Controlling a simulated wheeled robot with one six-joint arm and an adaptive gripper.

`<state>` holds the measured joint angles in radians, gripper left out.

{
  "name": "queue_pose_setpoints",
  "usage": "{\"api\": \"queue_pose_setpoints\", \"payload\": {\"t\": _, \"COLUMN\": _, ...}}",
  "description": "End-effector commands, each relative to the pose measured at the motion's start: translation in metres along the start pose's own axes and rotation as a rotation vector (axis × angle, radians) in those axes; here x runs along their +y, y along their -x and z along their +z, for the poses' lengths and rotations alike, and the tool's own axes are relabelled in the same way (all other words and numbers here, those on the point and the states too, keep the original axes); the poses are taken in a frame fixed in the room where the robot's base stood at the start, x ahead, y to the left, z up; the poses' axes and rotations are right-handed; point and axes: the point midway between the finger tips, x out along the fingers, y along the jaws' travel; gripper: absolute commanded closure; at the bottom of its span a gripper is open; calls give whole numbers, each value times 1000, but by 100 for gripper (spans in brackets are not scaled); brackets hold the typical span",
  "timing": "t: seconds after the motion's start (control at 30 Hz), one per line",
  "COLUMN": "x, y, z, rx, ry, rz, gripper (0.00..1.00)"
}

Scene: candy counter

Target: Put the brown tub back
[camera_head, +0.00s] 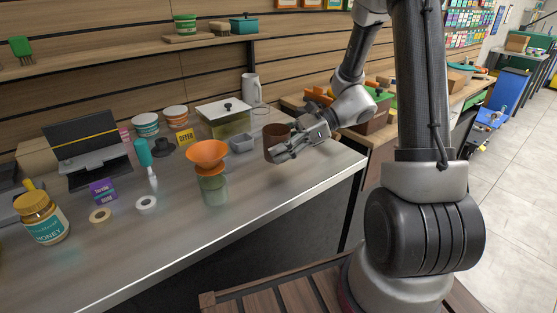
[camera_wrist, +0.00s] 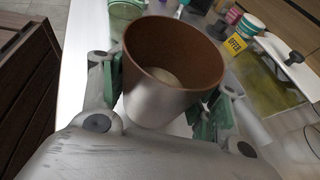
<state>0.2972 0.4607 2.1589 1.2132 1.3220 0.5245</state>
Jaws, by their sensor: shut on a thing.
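In the wrist view the tub (camera_wrist: 172,62) is upright, with a brown inside and a paler outer wall that looks grey in this light. My gripper (camera_wrist: 158,103) is shut on it, with a green-padded finger on each side. Something pale shows at the bottom of the tub. I cannot tell whether the tub's base touches the counter.
An orange funnel (camera_head: 207,153) on a greenish jar (camera_head: 213,188) stands left of the tub. A small grey tray (camera_head: 242,143), a lidded glass box (camera_head: 226,121) and a yellow offer sign (camera_head: 186,138) are behind. The counter's front strip (camera_head: 270,205) is clear.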

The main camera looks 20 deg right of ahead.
Motion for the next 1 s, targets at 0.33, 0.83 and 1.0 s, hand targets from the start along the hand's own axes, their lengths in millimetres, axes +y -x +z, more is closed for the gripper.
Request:
{"api": "queue_pose_setpoints", "payload": {"t": 0.33, "x": 0, "y": -16, "z": -39, "rx": 0, "ry": -1, "rz": 0, "gripper": 70}}
{"api": "queue_pose_setpoints", "payload": {"t": 0.83, "x": 0, "y": -17, "z": -41, "rx": 0, "ry": 0, "rz": 0, "gripper": 17}}
{"api": "queue_pose_setpoints", "payload": {"t": 1.0, "x": 0, "y": -17, "z": -41, "rx": 0, "ry": 0, "rz": 0, "gripper": 17}}
